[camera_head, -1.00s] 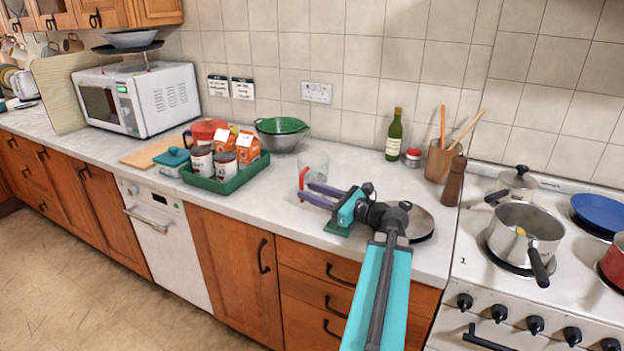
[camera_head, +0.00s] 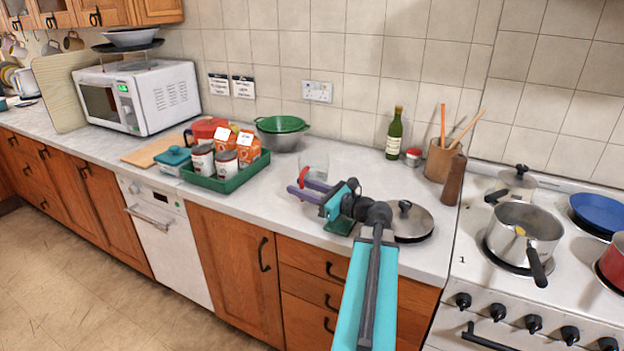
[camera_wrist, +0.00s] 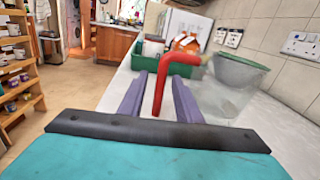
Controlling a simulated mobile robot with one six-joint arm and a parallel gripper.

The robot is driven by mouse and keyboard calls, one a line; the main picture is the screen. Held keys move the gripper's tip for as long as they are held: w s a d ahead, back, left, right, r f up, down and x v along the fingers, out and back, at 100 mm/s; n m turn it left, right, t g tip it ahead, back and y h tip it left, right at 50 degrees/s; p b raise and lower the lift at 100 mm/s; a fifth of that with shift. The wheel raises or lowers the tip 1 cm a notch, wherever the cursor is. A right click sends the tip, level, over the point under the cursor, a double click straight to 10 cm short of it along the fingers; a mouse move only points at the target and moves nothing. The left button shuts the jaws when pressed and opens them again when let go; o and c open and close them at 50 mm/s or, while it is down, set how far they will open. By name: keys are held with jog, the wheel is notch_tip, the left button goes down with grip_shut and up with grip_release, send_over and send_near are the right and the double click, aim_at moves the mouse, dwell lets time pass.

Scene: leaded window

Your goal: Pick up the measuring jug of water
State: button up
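The measuring jug (camera_head: 318,162) is a clear vessel with a red handle, upright on the pale worktop. It also shows in the wrist view (camera_wrist: 232,88), right of my fingers, with its red handle (camera_wrist: 164,82) standing between them. How much water it holds is hard to tell. My gripper (camera_head: 300,186) reaches in low from the right, just in front of the jug. In the wrist view, its two purple fingers (camera_wrist: 160,88) are apart, one on each side of the handle, with gaps visible. The gripper is open.
A green tray (camera_head: 226,184) with tins and cartons stands left of the jug. Behind is a colander (camera_head: 281,140) with a green rim. A pan lid (camera_head: 411,222) lies right of my gripper. A bottle (camera_head: 394,135) stands near the wall. The hob is at the right.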

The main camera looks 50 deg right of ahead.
grip_shut()
dwell(1.2)
